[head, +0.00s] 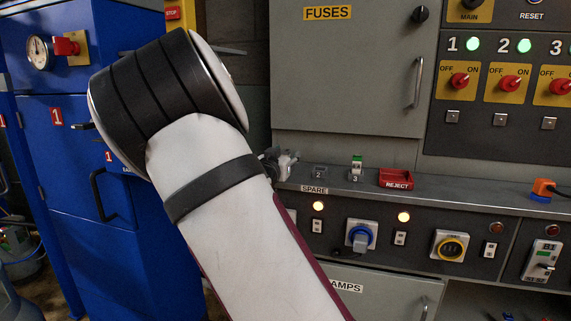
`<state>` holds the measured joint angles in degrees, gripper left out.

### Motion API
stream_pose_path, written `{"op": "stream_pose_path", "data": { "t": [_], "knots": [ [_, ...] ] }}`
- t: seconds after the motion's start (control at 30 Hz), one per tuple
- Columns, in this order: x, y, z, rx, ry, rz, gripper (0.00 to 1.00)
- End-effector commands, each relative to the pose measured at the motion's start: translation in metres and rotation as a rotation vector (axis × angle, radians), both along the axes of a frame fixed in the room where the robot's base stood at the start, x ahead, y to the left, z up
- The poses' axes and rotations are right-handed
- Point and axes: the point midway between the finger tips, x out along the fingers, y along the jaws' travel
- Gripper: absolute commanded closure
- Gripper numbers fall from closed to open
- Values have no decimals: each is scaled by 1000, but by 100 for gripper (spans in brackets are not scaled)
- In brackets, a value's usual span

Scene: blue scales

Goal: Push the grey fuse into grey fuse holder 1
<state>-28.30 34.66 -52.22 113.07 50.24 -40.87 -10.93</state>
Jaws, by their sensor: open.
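My gripper (285,163) shows only in part at the left end of the grey ledge, beyond my own arm. It is open, though its fingers are small and partly covered. I cannot make out the grey fuse; the gripper and arm cover that spot. Grey fuse holder 1 is not visible either, and the place left of holder 2 is behind my gripper. Holder 2 (318,172) looks empty on the ledge, just right of the gripper.
A red REJECT tray (396,178) sits on the ledge (460,189) right of holder 3. An orange plug (543,187) is farther right. The grey FUSES cabinet (350,75) rises behind the ledge. Blue cabinets (75,190) stand at left. Switches and lit lamps line the panel below.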

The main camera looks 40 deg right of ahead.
Motion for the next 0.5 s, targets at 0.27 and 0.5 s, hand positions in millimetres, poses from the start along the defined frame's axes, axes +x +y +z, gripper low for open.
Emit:
{"op": "stream_pose_path", "data": {
  "t": [0.27,0.5],
  "knots": [
    [0,0,0,0,0,0,97],
    [0,0,0,0,-1,0,100]
  ]
}}
